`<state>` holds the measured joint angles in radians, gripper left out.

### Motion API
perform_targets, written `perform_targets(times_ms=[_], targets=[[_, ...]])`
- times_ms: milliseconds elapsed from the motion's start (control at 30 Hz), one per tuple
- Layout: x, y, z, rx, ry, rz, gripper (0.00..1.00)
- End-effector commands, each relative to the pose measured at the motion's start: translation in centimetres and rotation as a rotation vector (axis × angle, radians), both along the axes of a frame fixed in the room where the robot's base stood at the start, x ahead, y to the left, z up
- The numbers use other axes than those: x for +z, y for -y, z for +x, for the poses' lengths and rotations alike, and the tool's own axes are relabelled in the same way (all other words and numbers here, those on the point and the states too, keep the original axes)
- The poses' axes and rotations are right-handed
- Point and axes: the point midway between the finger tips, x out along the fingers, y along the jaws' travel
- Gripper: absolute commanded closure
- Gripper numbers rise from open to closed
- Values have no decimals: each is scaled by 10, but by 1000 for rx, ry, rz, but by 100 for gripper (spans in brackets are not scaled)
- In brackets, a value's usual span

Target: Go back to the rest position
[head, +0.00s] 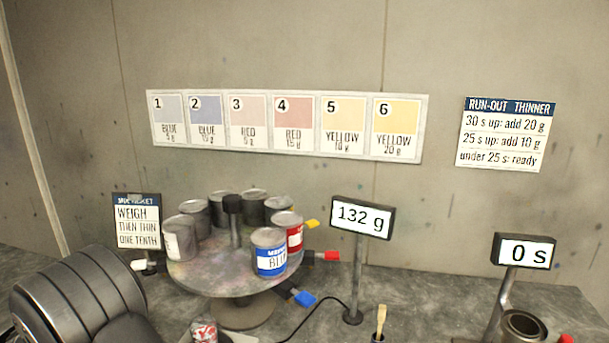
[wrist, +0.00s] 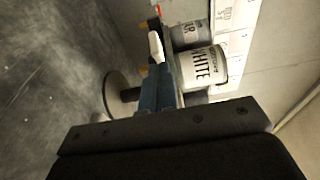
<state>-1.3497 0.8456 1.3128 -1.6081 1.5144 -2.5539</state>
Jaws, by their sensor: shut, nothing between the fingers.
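My gripper (wrist: 165,125) shows as a dark bar with screws across the lower wrist view. It is shut with nothing held. In the head view I see no gripper fingers. In the wrist view, which is turned sideways, a can marked WHITE (wrist: 203,68) stands on the turntable beyond the gripper, apart from it.
The round turntable (head: 222,283) carries several cans, including a blue-labelled can (head: 269,253) and a red-labelled can (head: 290,232). A 132 g display (head: 361,217), a 0 s display (head: 525,251), a brush (head: 380,322) and a metal cup (head: 522,325) stand to the right.

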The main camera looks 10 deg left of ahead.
Motion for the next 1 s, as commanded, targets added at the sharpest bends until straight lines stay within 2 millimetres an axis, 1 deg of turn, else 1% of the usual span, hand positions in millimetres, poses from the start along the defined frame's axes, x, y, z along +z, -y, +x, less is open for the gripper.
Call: perform_targets(times_ms=[33, 100, 333, 600, 767, 967, 1000], targets=[[1, 3, -6, 3, 0, 0, 100], [1, 6, -9, 3, 0, 1, 100], [1, 9, -13, 2, 0, 1, 100], [1, 8, -11, 2, 0, 1, 100], [0, -1, 0, 0, 0, 1, 100], [1, 11, -37, 5, 0, -1, 100], [1, 9, -45, 6, 0, 1, 100]])
